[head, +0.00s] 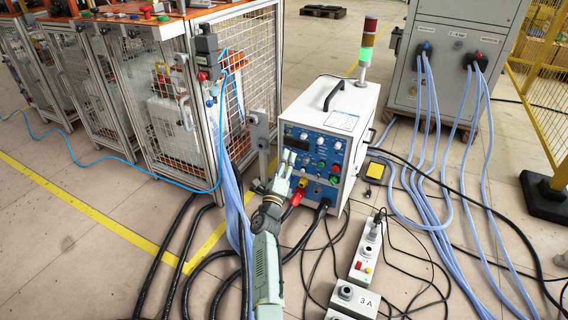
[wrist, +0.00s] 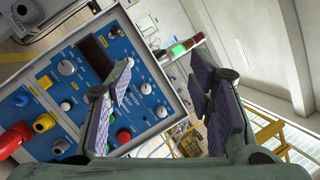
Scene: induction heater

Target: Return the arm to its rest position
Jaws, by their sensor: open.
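My arm reaches up from the bottom of the head view toward the induction heater (head: 325,130), a white box with a blue control panel. My gripper (head: 287,162) is in front of the left part of that panel. In the wrist view my gripper (wrist: 165,85) is open, with its two purple-padded fingers apart and nothing between them. The heater's panel (wrist: 90,68) fills the left half of that view, with knobs, a dark display and coloured buttons. The left finger overlaps the panel in the picture; I cannot tell whether it touches.
A wire-mesh cage (head: 165,105) stands left of the heater, close to my gripper. A signal tower (head: 366,50) with a green light rises behind the heater. A grey cabinet (head: 455,60) with blue hoses stands at the right. Cables and a control box (head: 362,262) lie on the floor.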

